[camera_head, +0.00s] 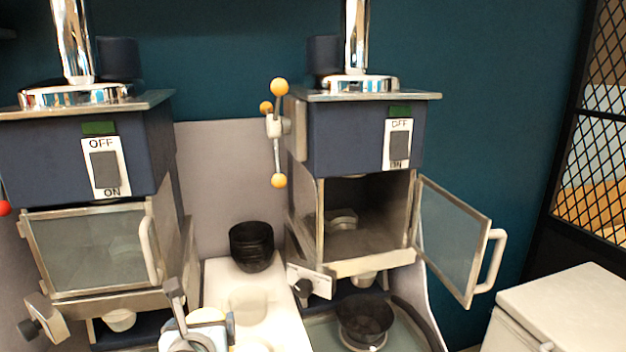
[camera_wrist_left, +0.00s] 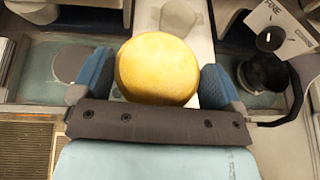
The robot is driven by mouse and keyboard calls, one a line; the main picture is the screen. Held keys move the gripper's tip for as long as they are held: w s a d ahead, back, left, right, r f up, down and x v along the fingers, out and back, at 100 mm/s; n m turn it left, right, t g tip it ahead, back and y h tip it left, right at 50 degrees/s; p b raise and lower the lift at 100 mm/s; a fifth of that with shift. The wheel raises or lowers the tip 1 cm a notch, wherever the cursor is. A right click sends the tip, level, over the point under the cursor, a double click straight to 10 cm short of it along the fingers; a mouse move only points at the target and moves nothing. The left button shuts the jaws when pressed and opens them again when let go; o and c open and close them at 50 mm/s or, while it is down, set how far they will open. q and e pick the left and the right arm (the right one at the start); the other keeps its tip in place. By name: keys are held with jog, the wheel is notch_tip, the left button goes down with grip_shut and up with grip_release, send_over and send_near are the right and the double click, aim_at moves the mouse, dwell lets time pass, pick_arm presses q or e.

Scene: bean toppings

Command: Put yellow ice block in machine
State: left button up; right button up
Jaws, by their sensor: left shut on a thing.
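The yellow ice block (camera_wrist_left: 157,68) is a round yellow block, held between the two blue fingertips of my left gripper (camera_wrist_left: 160,85). In the head view the block (camera_head: 207,314) shows only in part at the bottom, with my left gripper (camera_head: 203,325) around it. The right machine (camera_head: 345,140) is dark blue with yellow knobs, and its glass door (camera_head: 455,240) stands open to the right. Its chamber is open to view, with a small metal piece inside. My left gripper is low, in front and to the left of this chamber. My right gripper is not in view.
The left machine (camera_head: 75,150) has its glass door (camera_head: 95,250) shut. A white counter strip between the machines holds a stack of black bowls (camera_head: 251,246) and clear containers. A black bowl (camera_head: 365,320) sits below the right machine. A white box (camera_head: 565,310) stands at the right.

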pick_arm(q)
jog(key=shift+m+h, duration=0.4)
jog(key=shift+h, duration=0.1)
jog(key=a+f, duration=0.1)
jog(key=s+a+f, duration=0.1)
jog(key=f, duration=0.1)
jog(key=a+f, duration=0.1)
jog(key=f, duration=0.1)
jog(key=shift+s, duration=0.35)
jog(key=s+a+f+m+h, duration=0.1)
jog(key=s+a+f, duration=0.1)
jog(key=s+f, duration=0.2)
jog(key=shift+s+f+m+h, duration=0.15)
jog(key=shift+s+m+h, duration=0.15)
jog(key=shift+h, duration=0.1)
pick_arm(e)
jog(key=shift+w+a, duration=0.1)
pick_arm(q)
jog(key=shift+r, duration=0.2)
jog(key=shift+f, duration=0.2)
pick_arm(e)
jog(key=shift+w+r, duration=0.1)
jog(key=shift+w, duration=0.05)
pick_arm(q)
jog(key=shift+r, duration=0.1)
